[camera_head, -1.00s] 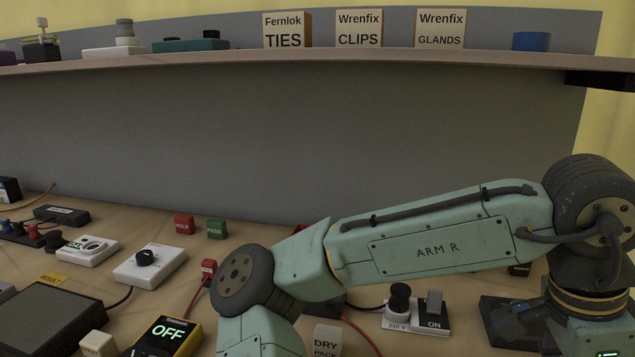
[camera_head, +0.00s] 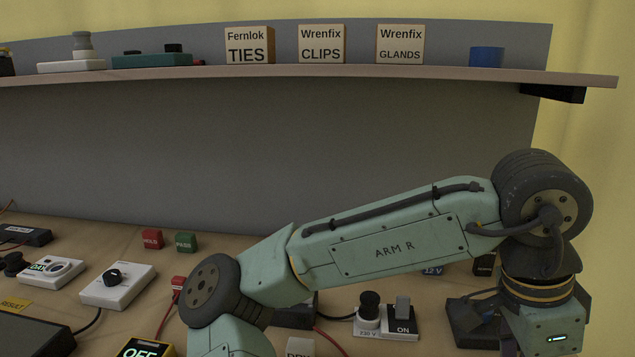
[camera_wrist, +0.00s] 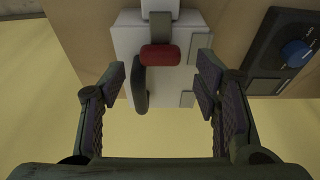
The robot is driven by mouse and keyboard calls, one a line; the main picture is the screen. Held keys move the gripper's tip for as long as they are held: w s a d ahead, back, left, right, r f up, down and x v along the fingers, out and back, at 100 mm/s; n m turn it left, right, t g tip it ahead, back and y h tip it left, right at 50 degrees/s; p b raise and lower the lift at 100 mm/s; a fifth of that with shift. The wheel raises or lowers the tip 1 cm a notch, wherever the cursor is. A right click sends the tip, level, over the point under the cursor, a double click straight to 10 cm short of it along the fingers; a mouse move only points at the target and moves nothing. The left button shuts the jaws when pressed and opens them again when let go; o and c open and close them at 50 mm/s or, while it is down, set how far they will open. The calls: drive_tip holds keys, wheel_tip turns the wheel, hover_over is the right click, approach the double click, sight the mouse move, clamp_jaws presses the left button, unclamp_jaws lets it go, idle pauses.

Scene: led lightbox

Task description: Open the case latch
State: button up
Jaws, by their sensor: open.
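In the wrist view, a pale box-like case (camera_wrist: 125,38) lies between and beyond my fingers, with grey fittings at its right corners. A red block-shaped part (camera_wrist: 160,58), perhaps the latch's grip, sits on it in the middle. A dark grey curved lever (camera_wrist: 140,88) stands just left of and below the red part. My gripper (camera_wrist: 162,85) is open, one finger either side of these parts, with a gap to each; no contact shows. In the head view my gripper is out of frame below, and I cannot make out the case there.
In the wrist view, a dark panel with a blue knob (camera_wrist: 296,53) lies to the right. In the head view, a white knob box (camera_head: 118,288), red HOLD block (camera_head: 152,239), green PASS block (camera_head: 187,242) and a 230 V switch unit (camera_head: 386,318) stand on the bench below a shelf (camera_head: 300,74).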

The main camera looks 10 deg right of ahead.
drive_tip(key=shift+a+r+p, duration=0.15)
drive_tip(key=shift+r+p, duration=0.3)
drive_tip(key=shift+r, duration=0.25)
drive_tip(key=shift+p+v, duration=1.1)
drive_tip(key=shift+v, duration=0.85)
